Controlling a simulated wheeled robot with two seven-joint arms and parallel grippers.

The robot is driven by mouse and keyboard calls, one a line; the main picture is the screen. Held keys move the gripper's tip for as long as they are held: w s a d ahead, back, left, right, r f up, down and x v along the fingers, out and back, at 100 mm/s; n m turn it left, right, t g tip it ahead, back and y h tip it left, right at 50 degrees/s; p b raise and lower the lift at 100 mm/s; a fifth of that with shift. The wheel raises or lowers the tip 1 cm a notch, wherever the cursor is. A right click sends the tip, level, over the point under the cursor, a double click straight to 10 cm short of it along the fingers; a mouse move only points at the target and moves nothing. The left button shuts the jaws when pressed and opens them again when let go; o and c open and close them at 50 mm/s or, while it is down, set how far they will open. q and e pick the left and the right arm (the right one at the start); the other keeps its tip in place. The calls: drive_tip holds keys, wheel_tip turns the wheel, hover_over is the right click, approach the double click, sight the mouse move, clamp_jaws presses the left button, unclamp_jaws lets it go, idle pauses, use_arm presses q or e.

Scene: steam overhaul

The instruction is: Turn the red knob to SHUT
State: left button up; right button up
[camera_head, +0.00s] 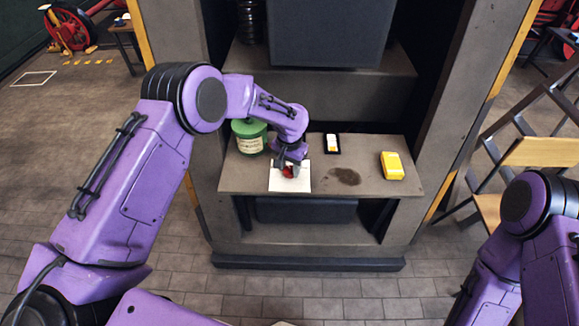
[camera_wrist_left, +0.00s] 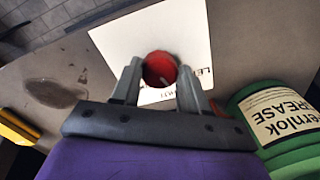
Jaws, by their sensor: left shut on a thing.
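The red knob (camera_head: 288,172) sits on a white plate (camera_head: 277,185) on the grey shelf. It also shows in the left wrist view as a round red knob (camera_wrist_left: 160,69) with a small pale mark on its top. My left gripper (camera_head: 287,163) comes down over the plate from above and is shut on the knob, one finger on each side of it in the left wrist view. Lettering on the plate (camera_wrist_left: 120,45) is partly hidden by the knob and fingers, so I cannot read the knob's setting. My right arm shows at the lower right; its gripper is out of view.
A green grease tin (camera_head: 249,137) stands just left of the plate, close to my left gripper. A small black-framed switch (camera_head: 332,143), a dark stain (camera_head: 344,176) and a yellow block (camera_head: 391,166) are to the right. Cabinet posts flank the shelf (camera_head: 235,178).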

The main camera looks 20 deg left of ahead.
sight(291, 169)
use_arm(q)
drive_tip(key=shift+m, duration=1.8)
drive_tip(key=o, duration=1.1)
drive_tip(key=shift+w+d, duration=0.1)
drive_tip(key=shift+c, duration=0.2)
drive_tip(key=shift+w+f, duration=0.15)
drive_tip(key=shift+r, duration=0.3)
wheel_tip(291, 169, up, 10)
drive_tip(key=b, duration=0.2)
